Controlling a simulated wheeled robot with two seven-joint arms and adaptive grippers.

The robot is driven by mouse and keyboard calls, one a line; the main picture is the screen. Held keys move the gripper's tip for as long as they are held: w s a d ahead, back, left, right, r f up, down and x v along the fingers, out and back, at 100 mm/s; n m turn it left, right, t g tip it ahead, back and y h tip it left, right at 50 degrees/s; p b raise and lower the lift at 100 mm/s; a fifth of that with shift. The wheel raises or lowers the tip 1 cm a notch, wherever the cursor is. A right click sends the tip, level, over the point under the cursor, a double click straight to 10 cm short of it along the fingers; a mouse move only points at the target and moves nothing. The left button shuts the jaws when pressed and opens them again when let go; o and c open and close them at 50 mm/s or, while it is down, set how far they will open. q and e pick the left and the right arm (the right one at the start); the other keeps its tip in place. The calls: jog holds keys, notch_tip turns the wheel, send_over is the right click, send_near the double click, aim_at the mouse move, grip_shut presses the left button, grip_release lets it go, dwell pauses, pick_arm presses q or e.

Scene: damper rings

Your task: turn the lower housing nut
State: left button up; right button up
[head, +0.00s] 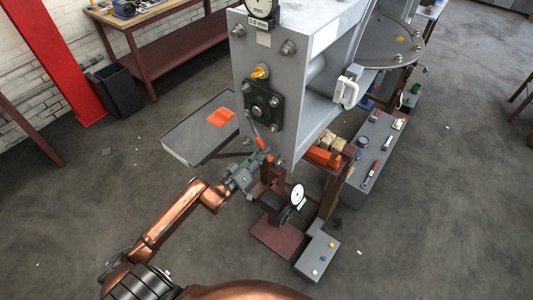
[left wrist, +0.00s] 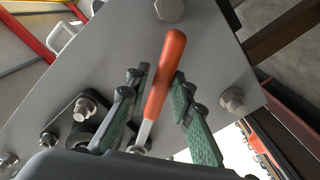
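The grey housing (head: 310,85) carries a dark flange (head: 262,104) with bolts at its corners. A wrench with an orange handle (head: 264,146) hangs below the flange, its metal shank running up toward the flange's lower left nut (head: 247,113). In the left wrist view the orange handle (left wrist: 165,75) stands tilted, and the shank's end is partly hidden by my gripper body. My left gripper (head: 262,160) is at the handle; in the left wrist view its green-padded fingers (left wrist: 160,82) are close in on both sides of it. My right gripper is not in view.
A grey tray (head: 180,150) with an orange cloth (head: 221,117) stands left of the housing. A grey box (head: 370,160) with tools is at the right. The floor on both sides is open.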

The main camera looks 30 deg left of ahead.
pick_arm(q)
jog(key=shift+r, duration=0.1)
jog(key=a+m+b, duration=0.1)
jog(key=a+f+m+b, duration=0.2)
jog(key=a, duration=0.1)
jog(key=shift+w+f+m+b, duration=0.1)
jog(key=shift+w+m+b, duration=0.05)
jog(key=shift+m+b, duration=0.15)
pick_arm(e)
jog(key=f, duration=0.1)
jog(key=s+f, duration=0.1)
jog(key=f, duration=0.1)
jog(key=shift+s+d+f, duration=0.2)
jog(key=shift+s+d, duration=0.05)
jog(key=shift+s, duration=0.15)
pick_arm(q)
jog(key=a+m+b, duration=0.2)
jog(key=a, duration=0.1)
jog(key=a+m+b, duration=0.1)
jog(key=shift+w+a+f, duration=0.15)
jog(key=shift+a+f, duration=0.2)
jog(key=shift+f, duration=0.05)
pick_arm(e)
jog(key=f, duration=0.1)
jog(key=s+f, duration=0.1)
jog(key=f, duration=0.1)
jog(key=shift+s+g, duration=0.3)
